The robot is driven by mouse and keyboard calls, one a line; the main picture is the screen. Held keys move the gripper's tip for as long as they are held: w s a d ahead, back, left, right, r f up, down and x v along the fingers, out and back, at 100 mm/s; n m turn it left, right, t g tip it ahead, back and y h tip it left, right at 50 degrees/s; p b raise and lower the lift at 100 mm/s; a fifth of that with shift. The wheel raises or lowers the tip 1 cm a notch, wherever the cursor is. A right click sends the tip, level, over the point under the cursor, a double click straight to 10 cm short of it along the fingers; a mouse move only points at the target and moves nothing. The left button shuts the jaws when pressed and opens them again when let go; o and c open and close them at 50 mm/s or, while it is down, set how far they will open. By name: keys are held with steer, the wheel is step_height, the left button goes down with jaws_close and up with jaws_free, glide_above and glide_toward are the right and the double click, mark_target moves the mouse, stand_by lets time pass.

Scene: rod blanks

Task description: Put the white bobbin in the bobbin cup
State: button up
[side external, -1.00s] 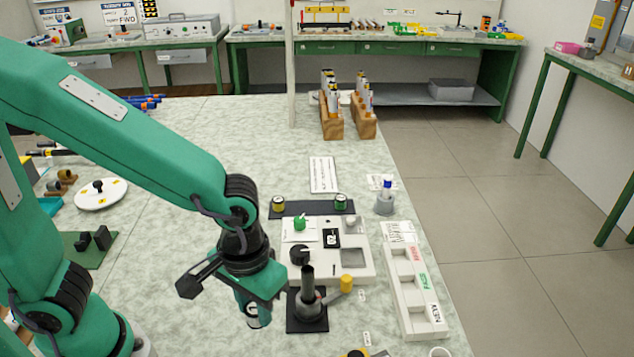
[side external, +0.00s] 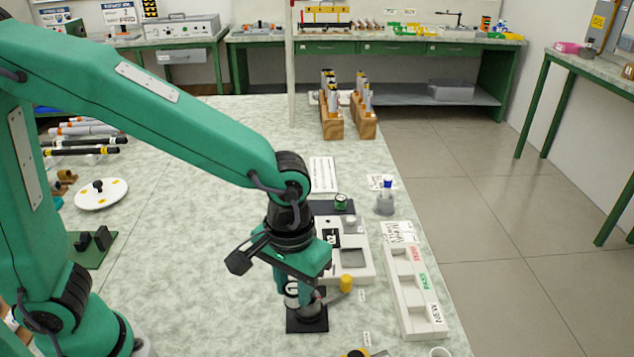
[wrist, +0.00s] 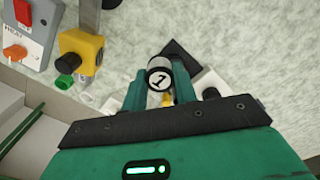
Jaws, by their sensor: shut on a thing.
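My gripper (side external: 296,289) is shut on a short cylinder (wrist: 158,76) with a white end marked with a black 1. The cylinder sits between the two green fingers in the wrist view. In the side view the gripper and cylinder are low, in front of a grey round fixture (side external: 313,310) on a black base plate (side external: 306,325) and hide much of it. Whether they touch is not clear. I cannot tell for certain that the held cylinder is the white bobbin, or which thing is the bobbin cup.
A white panel box (side external: 357,261) stands behind the gripper.

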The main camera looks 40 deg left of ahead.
steer(key=w+d+r, duration=0.1)
steer(key=w+d, duration=0.1)
steer(key=w, duration=0.4)
steer(key=w+d, duration=0.1)
steer(key=w, duration=0.6)
steer(key=shift+d+r, duration=0.35)
steer(key=shift+r, duration=0.05)
steer(key=shift+a+f, duration=0.1)
steer(key=w+a+f, duration=0.2)
steer(key=w, duration=0.1)
steer(key=w+a+f, duration=0.2)
steer(key=a, duration=0.1)
steer(key=w+a+f, duration=0.2)
steer(key=w, duration=0.1)
steer(key=shift+w+a+f, duration=0.3)
steer(key=shift+f, duration=0.1)
steer(key=shift+f, duration=0.1)
steer(key=shift+f, duration=1.95)
steer(key=shift+f, duration=0.1)
steer(key=o, duration=1)
steer(key=shift+o, duration=0.2)
